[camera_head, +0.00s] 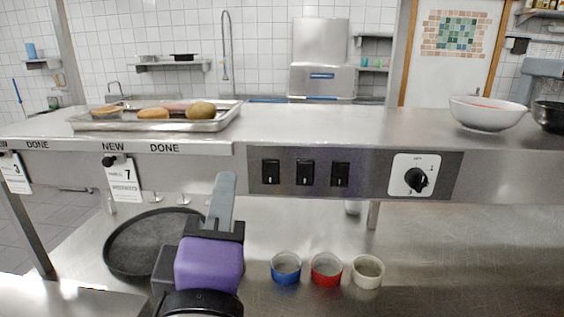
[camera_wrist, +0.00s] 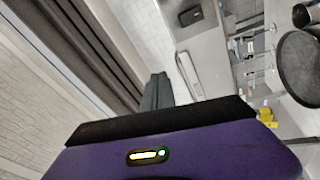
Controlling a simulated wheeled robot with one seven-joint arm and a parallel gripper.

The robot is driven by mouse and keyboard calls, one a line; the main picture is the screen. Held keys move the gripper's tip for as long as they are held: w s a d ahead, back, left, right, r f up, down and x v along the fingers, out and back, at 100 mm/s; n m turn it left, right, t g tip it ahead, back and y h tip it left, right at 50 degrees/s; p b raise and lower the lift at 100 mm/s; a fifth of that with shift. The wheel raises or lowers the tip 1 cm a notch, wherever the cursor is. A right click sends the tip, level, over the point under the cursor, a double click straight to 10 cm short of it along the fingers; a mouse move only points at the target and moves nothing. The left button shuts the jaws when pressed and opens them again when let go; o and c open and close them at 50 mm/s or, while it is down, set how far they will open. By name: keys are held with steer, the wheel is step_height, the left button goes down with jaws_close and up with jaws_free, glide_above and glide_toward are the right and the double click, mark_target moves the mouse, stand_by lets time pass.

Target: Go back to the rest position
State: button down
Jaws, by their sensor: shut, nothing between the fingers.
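My gripper (camera_head: 222,200) is in the lower middle of the head view, with its grey fingers together, pointing up and away, and a purple wrist body behind them. It is shut and empty, in front of the steel shelf (camera_head: 205,172). In the wrist view the closed grey fingers (camera_wrist: 157,92) show above the dark edge of the purple body. Nothing touches the fingers that I can see.
A metal tray (camera_head: 218,122) with food items stands on the upper shelf. A round black pan (camera_head: 140,245) lies below, left of my gripper. Blue (camera_head: 286,268), red (camera_head: 326,269) and white (camera_head: 367,271) small bowls stand right. A white bowl (camera_head: 487,114) is upper right.

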steer(key=s+d+f+m+g+y, duration=0.1)
steer(key=s+d+f+m+y, duration=0.3)
steer(key=f, duration=0.6)
steer(key=s+d+f+m+g+y, duration=0.1)
steer(key=s+d+f+y, duration=0.3)
steer(key=f, duration=0.5)
steer(key=s+d+f+m+g+h, duration=0.2)
steer(key=s+d+f+m+h, duration=0.3)
steer(key=s+d, duration=0.5)
steer(key=s+d+f+m+g+h, duration=0.2)
steer(key=s+d+f+m+h, duration=0.2)
steer(key=s+d+f, duration=0.6)
steer(key=s+m, duration=0.2)
steer(key=shift+s+d+h, duration=0.15)
steer(key=shift+s+h, duration=0.25)
